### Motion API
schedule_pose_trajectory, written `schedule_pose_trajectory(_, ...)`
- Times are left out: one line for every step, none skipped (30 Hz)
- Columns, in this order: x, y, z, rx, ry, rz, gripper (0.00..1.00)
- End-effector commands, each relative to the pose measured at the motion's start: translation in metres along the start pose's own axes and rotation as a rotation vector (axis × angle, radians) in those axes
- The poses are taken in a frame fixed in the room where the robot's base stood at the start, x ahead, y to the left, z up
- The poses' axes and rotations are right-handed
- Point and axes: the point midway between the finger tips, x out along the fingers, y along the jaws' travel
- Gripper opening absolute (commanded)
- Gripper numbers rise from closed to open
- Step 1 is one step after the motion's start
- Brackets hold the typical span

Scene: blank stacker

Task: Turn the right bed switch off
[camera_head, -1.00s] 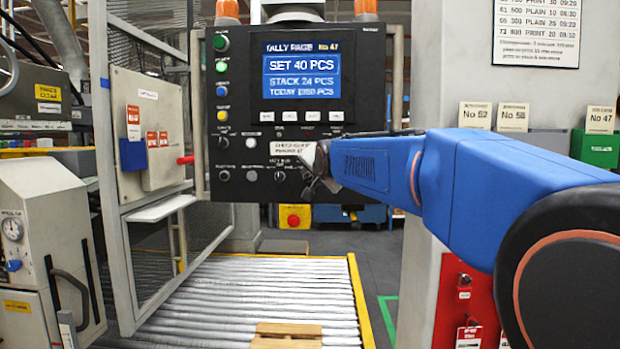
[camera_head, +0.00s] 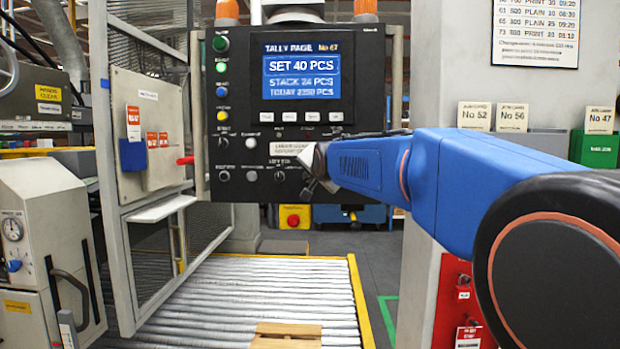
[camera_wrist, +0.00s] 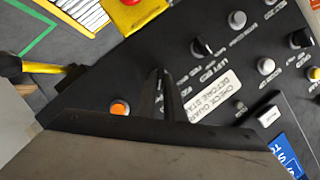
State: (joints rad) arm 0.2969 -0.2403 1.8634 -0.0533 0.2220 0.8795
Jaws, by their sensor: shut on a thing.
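The black control panel (camera_head: 262,215) faces me, with a screen above and rows of knobs and buttons below. My gripper (camera_head: 310,186) is at its lower right part, and its dark fingers (camera_wrist: 161,92) are shut at the panel face. They sit where a knob beside the left bed switch would be, which I take as the right bed switch. That switch is hidden by the fingers, so its setting cannot be read. The left bed switch (camera_wrist: 203,46), a black knob, is apart from the fingers.
A white check-guard label (camera_wrist: 214,94) and an orange button (camera_wrist: 119,109) are close to the fingers. A red button on a yellow box (camera_head: 294,216) is below the panel. A roller bed (camera_head: 230,300) lies below, and a grey pillar (camera_head: 470,70) stands at right.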

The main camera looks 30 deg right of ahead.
Motion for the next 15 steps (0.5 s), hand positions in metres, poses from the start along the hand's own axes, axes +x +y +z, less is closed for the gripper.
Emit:
schedule_pose_trajectory(0.0016, -0.0001, 0.0005, -0.002, -0.001, 0.0, 0.0)
schedule_pose_trajectory(0.0016, -0.0001, 0.0005, -0.004, -0.001, 0.001, 0.0)
schedule_pose_trajectory(0.0017, -0.0002, 0.0006, -0.008, -0.001, 0.003, 0.0)
schedule_pose_trajectory(0.0018, -0.0003, 0.0006, -0.011, -0.001, 0.004, 0.0)
schedule_pose_trajectory(0.0018, -0.0004, 0.0007, -0.016, -0.001, 0.006, 0.0)
schedule_pose_trajectory(0.0019, -0.0005, 0.0007, -0.025, -0.001, 0.009, 0.0)
schedule_pose_trajectory(0.0019, -0.0007, 0.0006, -0.032, -0.001, 0.012, 0.0)
schedule_pose_trajectory(0.0019, -0.0009, 0.0006, -0.04, -0.001, 0.015, 0.0)
schedule_pose_trajectory(0.002, -0.0011, 0.0007, -0.052, -0.001, 0.02, 0.0)
schedule_pose_trajectory(0.0021, -0.0013, 0.0007, -0.064, -0.001, 0.025, 0.0)
schedule_pose_trajectory(0.0022, -0.0014, 0.0011, -0.076, -0.001, 0.03, 0.0)
schedule_pose_trajectory(0.0022, -0.0016, 0.0013, -0.093, -0.002, 0.037, 0.0)
schedule_pose_trajectory(0.0023, -0.002, 0.0014, -0.108, -0.002, 0.043, 0.0)
schedule_pose_trajectory(0.0024, -0.0023, 0.0015, -0.124, -0.002, 0.049, 0.0)
schedule_pose_trajectory(0.0025, -0.0025, 0.0016, -0.146, -0.002, 0.058, 0.0)
